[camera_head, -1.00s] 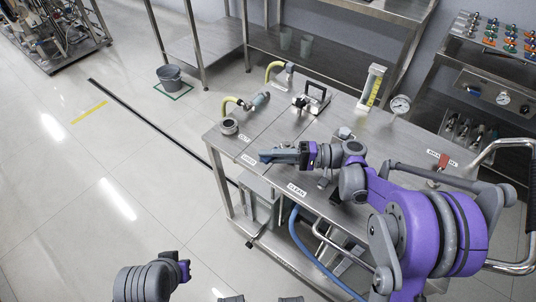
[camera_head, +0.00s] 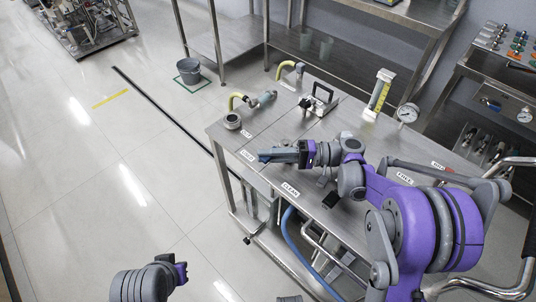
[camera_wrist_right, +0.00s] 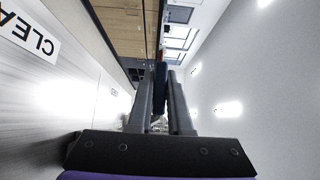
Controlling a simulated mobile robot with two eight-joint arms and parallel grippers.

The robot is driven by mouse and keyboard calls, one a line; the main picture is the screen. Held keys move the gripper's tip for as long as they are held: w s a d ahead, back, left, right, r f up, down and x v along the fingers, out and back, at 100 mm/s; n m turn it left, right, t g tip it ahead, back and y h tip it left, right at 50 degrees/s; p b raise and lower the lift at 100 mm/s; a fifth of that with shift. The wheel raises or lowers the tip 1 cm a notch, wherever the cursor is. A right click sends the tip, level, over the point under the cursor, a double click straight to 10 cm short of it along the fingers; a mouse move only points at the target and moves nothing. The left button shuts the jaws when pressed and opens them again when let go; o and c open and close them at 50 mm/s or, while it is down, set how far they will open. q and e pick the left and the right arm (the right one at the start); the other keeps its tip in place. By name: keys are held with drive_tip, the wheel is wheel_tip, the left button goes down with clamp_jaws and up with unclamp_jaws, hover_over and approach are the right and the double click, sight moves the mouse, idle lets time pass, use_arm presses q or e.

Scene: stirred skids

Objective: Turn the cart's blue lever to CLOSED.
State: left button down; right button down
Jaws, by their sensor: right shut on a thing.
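My right gripper (camera_head: 275,156) is at the near left edge of the steel cart (camera_head: 290,137), in front of the labels on its top. It is shut on a blue lever (camera_head: 263,157); only a short blue end shows past the fingers. In the right wrist view the dark blue lever (camera_wrist_right: 160,75) lies between the two grey fingers (camera_wrist_right: 160,95). The lever's pivot is hidden, and I cannot read a CLOSED mark. Part of my left arm shows at the bottom left of the head view, but its fingers do not.
The cart top carries a black-handled fitting (camera_head: 318,100), yellow hose elbows (camera_head: 287,70), a yellow-scaled meter (camera_head: 380,90) and a round gauge (camera_head: 407,112). A blue hose (camera_head: 292,240) hangs below its near edge.

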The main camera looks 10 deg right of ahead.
drive_tip(key=c, duration=0.8)
unclamp_jaws()
drive_tip(key=shift+c, duration=0.2)
drive_tip(key=d, duration=0.3)
drive_tip(key=s+d, duration=0.1)
drive_tip(key=d, duration=0.6)
drive_tip(key=shift+s+d, duration=0.15)
drive_tip(key=shift+d, duration=0.25)
